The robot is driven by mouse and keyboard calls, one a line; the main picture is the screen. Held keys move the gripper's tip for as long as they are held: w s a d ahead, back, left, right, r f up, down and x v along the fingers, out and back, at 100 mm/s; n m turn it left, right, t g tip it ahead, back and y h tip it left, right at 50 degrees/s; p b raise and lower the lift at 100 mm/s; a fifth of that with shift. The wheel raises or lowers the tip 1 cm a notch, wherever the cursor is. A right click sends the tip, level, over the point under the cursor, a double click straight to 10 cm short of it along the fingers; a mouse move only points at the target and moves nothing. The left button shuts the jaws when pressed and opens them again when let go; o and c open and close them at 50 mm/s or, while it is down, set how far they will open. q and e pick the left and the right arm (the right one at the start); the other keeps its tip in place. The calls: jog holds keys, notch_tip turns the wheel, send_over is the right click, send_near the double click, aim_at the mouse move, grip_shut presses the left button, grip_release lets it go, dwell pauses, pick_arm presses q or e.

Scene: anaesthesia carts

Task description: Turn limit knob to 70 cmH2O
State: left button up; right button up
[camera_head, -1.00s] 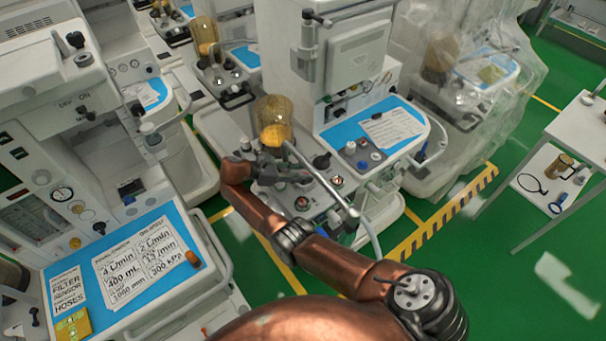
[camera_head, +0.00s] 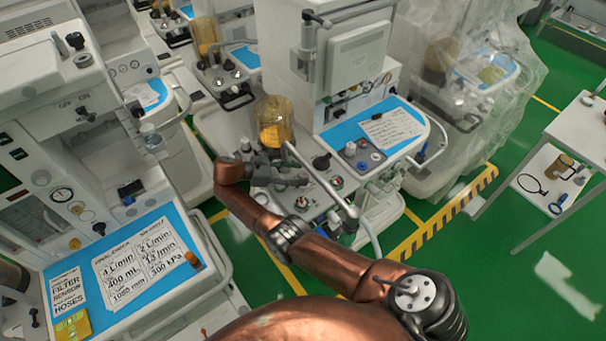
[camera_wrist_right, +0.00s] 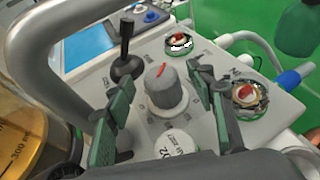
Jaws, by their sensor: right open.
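A grey knob (camera_wrist_right: 163,88) with a red line on its top stands on a pale panel (camera_wrist_right: 190,135) in the right wrist view. Small marks surround it, too small to read. My right gripper (camera_wrist_right: 160,92) is open, with one green-padded finger on each side of the knob; I cannot tell if either touches it. In the head view my right gripper (camera_head: 283,180) is over the panel of the middle cart, and the knob cannot be made out there. My left gripper is not in view.
A black-knobbed lever (camera_wrist_right: 125,65) stands beside the grey knob. A grey tube (camera_wrist_right: 45,50) arches at left, near an amber canister (camera_wrist_right: 25,135). A cart with blue top (camera_head: 75,265) stands at left.

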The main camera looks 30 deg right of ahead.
jog(key=shift+v, duration=2.65)
